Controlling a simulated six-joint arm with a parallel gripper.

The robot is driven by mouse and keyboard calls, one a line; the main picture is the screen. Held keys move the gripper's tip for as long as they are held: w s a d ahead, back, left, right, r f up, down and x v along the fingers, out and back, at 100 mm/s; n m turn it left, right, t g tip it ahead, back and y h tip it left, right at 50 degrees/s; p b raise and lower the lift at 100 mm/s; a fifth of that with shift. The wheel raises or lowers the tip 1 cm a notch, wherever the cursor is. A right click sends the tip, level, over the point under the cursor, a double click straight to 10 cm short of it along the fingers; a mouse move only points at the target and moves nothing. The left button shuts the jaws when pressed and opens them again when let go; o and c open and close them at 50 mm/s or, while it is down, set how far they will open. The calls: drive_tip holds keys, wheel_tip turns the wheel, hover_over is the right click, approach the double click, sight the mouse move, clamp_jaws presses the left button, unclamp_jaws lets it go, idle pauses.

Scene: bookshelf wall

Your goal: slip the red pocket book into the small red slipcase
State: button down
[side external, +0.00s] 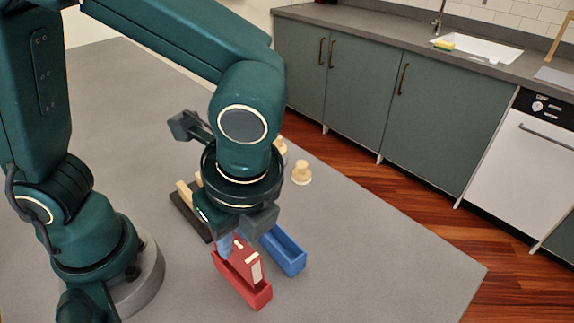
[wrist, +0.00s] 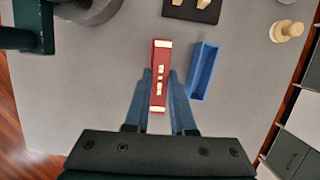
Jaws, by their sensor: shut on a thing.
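The red pocket book (side external: 254,268) has pale bands and marks. My gripper (wrist: 161,92) is shut on it, with one finger on each long side, and its spine faces up in the wrist view (wrist: 154,75). The small red slipcase (side external: 259,297) lies on the grey table in the side view. The book stands upright over the slipcase, lined up along it, and its lower part seems to be within the walls. How deep it sits I cannot tell. In the wrist view the book hides most or all of the slipcase.
An open blue slipcase (side external: 286,254) stands close beside the red one, on the right in the wrist view (wrist: 204,72). A dark stand (side external: 190,215) with wooden pieces is behind. A wooden knob-shaped piece (side external: 301,174) stands farther back. The table front right is clear.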

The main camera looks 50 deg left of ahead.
drive_tip(key=shift+f, duration=0.75)
drive_tip(key=shift+f, duration=0.35)
drive_tip(key=shift+f, duration=0.35)
drive_tip(key=shift+f, duration=0.4)
drive_tip(key=shift+f, duration=0.45)
drive_tip(key=shift+c, duration=1.4)
unclamp_jaws()
drive_tip(key=shift+r, duration=3.55)
